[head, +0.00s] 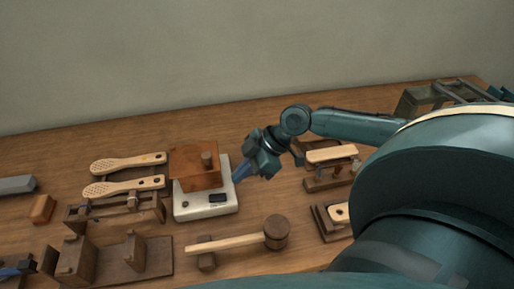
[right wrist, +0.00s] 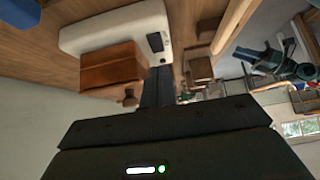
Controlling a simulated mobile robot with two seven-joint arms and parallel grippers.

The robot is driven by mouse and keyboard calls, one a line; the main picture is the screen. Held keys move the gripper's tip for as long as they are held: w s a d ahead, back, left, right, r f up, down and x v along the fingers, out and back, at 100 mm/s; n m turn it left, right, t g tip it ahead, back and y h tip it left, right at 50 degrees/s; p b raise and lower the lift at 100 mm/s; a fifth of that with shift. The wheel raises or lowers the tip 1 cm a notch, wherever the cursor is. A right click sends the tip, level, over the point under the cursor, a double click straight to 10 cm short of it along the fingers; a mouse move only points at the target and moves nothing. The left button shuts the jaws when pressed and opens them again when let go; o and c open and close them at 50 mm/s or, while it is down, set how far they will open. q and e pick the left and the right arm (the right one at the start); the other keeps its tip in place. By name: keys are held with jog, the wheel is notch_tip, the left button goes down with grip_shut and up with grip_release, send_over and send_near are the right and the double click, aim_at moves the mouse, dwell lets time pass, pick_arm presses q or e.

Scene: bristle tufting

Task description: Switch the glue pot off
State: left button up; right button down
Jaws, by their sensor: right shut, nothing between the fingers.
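The glue pot has a brown box-shaped body (head: 196,177) with a round wooden knob on top, set on a white base (head: 190,214). The base's front has a small dark round control (head: 185,204) on the left and a black panel (head: 218,197) on the right. In the right wrist view the white base (right wrist: 105,30) shows inverted. My right gripper (head: 236,179) is shut and empty, its tip at the base's right side; contact cannot be told. A blue and dark part of my left gripper (head: 22,268) shows at the lower left edge; its jaws are unclear.
A wooden mallet (head: 240,241) lies in front of the pot. Two pale brush backs (head: 125,187) lie to its left, with a wooden jig (head: 115,210) before them. More wooden blocks and brush parts (head: 330,155) lie to the right. Bare bench shows behind the pot.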

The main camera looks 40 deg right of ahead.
jog(key=v, duration=0.7)
jog(key=shift+r, duration=0.15)
dwell(0.3)
